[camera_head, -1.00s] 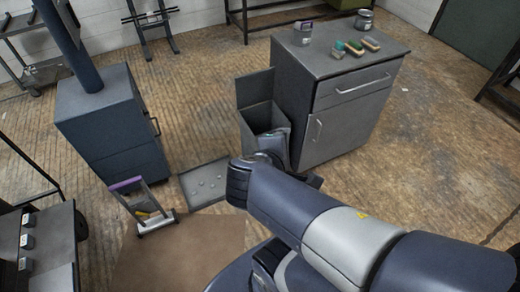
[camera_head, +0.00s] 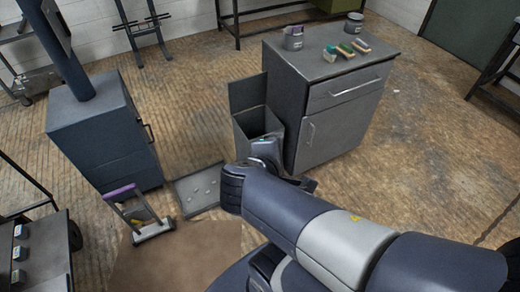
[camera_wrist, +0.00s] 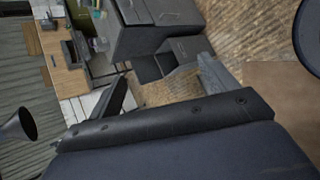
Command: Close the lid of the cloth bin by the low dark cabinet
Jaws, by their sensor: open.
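The cloth bin (camera_head: 240,138) is a tall grey box standing against the left side of the low dark cabinet (camera_head: 320,125). Its lid (camera_head: 247,93) stands upright at the back, and the dark opening shows. In the head view my gripper (camera_head: 266,152) is in front of the bin and covers part of its front right side. Whether it touches the bin cannot be told. In the wrist view my gripper (camera_wrist: 163,85) is open, its fingers wide apart with nothing between them. Grey box shapes show beyond the fingers in this turned view.
A shallow grey tray (camera_head: 200,205) lies on the floor, left of my arm. A small frame with a purple handle (camera_head: 138,212) and a blue stove-like box (camera_head: 105,135) stand further left. Floor right of the cabinet is clear.

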